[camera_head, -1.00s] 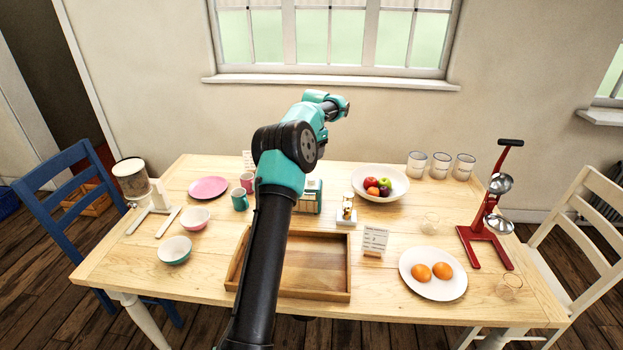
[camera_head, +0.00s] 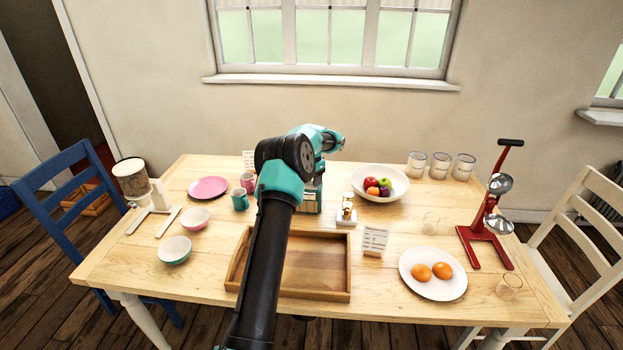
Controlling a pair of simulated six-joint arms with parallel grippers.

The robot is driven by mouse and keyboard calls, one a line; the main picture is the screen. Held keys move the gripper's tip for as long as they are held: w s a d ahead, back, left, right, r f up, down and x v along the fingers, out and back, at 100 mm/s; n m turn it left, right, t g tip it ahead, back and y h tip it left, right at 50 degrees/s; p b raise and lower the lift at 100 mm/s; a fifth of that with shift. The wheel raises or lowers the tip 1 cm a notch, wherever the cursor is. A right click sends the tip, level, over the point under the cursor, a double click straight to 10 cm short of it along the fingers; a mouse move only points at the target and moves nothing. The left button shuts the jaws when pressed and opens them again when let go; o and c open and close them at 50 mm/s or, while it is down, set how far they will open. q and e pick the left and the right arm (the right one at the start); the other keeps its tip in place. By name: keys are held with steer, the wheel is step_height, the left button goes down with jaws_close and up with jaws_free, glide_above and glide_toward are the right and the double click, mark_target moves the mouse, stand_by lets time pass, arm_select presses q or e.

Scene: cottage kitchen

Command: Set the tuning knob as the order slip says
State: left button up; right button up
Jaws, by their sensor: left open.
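A small teal radio-like box (camera_head: 312,198) stands on the table behind the wooden tray, partly hidden by my left arm. Its tuning knob cannot be made out. A white card with printed lines (camera_head: 375,240) stands in a wooden holder right of the tray; its text is too small to read. Another small card (camera_head: 249,159) stands at the back, left of my arm. My left gripper (camera_head: 335,143) is above and slightly behind the box, apart from the things on the table; it is open, its fingers mostly hidden. My right gripper is out of view.
The empty wooden tray (camera_head: 318,265) lies in front. A small brass-coloured object on a white base (camera_head: 346,214) stands close right of the box; two mugs (camera_head: 240,200) stand left. A fruit bowl (camera_head: 380,184), plate of oranges (camera_head: 433,273) and red press (camera_head: 487,235) are farther right.

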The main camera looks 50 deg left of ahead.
arm_select(q)
steer(key=shift+c, duration=0.3)
steer(key=c, duration=0.9)
steer(key=shift+o, duration=0.2)
steer(key=shift+n, duration=0.3)
steer(key=n, duration=1.2)
steer(key=shift+w+n+g, duration=0.1)
steer(key=shift+n+g, duration=0.2)
